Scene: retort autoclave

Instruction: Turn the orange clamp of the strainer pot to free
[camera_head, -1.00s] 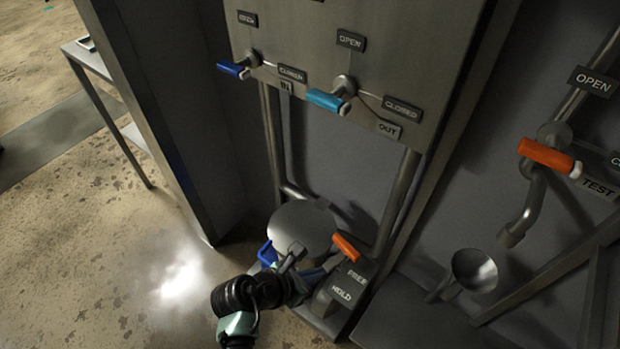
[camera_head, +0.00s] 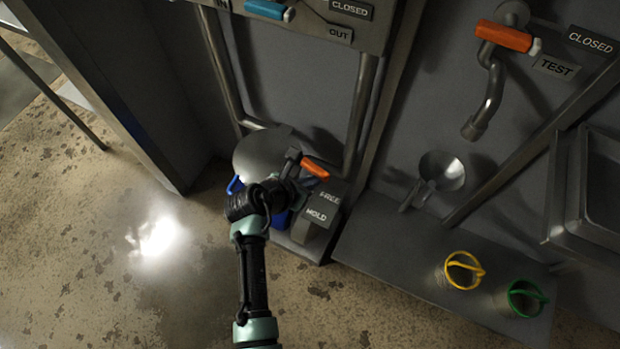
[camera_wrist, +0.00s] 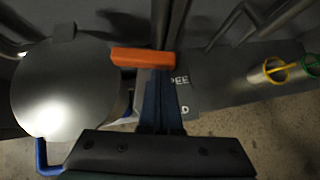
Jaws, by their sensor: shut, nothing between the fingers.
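The strainer pot's orange clamp handle (camera_head: 315,168) shows at the pot's right side, just above the block with the FREE and HOLD labels (camera_head: 324,206). In the wrist view the orange handle (camera_wrist: 142,57) lies crosswise just beyond my fingertips. The strainer pot has a round grey lid (camera_head: 258,152) and a blue handle (camera_wrist: 45,158). My gripper (camera_head: 300,178) is shut and empty, close beside the clamp. In the wrist view its dark fingers (camera_wrist: 160,82) end near the handle's right part and partly cover the labels. I cannot tell whether they touch the handle.
A grey ledge (camera_head: 400,235) to the right carries a yellow-rimmed cup (camera_head: 462,268) and a green-rimmed cup (camera_head: 525,297). A funnel (camera_head: 442,170) and a test valve with an orange handle (camera_head: 504,36) are above it. Upright pipes (camera_head: 360,115) stand behind the pot. Open floor lies left.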

